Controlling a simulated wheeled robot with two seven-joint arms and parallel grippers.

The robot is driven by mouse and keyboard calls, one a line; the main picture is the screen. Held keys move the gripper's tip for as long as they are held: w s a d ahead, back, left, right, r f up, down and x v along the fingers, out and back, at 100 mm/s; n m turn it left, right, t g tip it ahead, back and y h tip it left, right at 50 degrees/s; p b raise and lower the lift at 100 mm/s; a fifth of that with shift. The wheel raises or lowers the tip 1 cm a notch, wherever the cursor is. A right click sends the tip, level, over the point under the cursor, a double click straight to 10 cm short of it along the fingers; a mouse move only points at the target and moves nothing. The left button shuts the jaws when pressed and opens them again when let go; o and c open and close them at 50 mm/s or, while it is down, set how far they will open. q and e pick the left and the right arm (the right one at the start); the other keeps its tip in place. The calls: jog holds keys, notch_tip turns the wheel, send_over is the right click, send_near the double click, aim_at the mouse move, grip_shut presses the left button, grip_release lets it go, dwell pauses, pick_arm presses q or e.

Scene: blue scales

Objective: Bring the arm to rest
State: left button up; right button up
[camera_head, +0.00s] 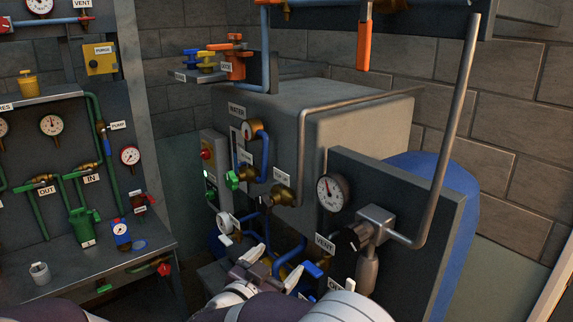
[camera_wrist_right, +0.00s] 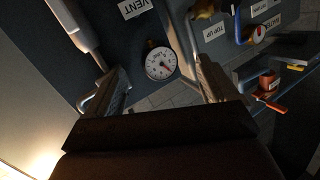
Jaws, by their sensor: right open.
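My right gripper (camera_head: 274,265) is low in the middle of the head view, in front of the grey panel rig. In the right wrist view its two fingers (camera_wrist_right: 158,68) stand wide apart with nothing between them. A white-faced gauge (camera_wrist_right: 160,63) shows beyond the gap, apart from the fingers as far as I can tell. The same gauge (camera_head: 332,193) is on the dark panel in the head view, up and right of the gripper. My left gripper is not in view; only purple arm parts show along the bottom edge.
A bent grey pipe (camera_head: 447,140) rises on the right from a valve block (camera_head: 375,222). A grey box (camera_head: 330,110) fills the middle. Valves and blue pipes crowd the space around the gripper. A bench (camera_head: 85,262) with a green cylinder (camera_head: 84,226) stands left.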

jog(key=s+a+f+n+g+y+b, duration=0.1)
jog(key=s+a+f+n+g+y, duration=0.15)
jog(key=a+f+n+y, duration=0.55)
jog(key=s+d+f+n+g+y, duration=0.1)
jog(key=s+d+f+g+y, duration=0.2)
jog(key=s+d+f+g, duration=0.3)
jog(key=s+d+f+g+h+b, duration=0.1)
jog(key=s+d+f+g, duration=0.1)
jog(key=s+d, duration=0.4)
jog(key=s+d+f+g+h+b, duration=0.2)
jog(key=s+d, duration=0.5)
jog(key=d, duration=0.8)
jog(key=shift+s+d+f+m+g, duration=0.2)
jog(key=shift+m+g, duration=0.1)
jog(key=shift+g, duration=0.05)
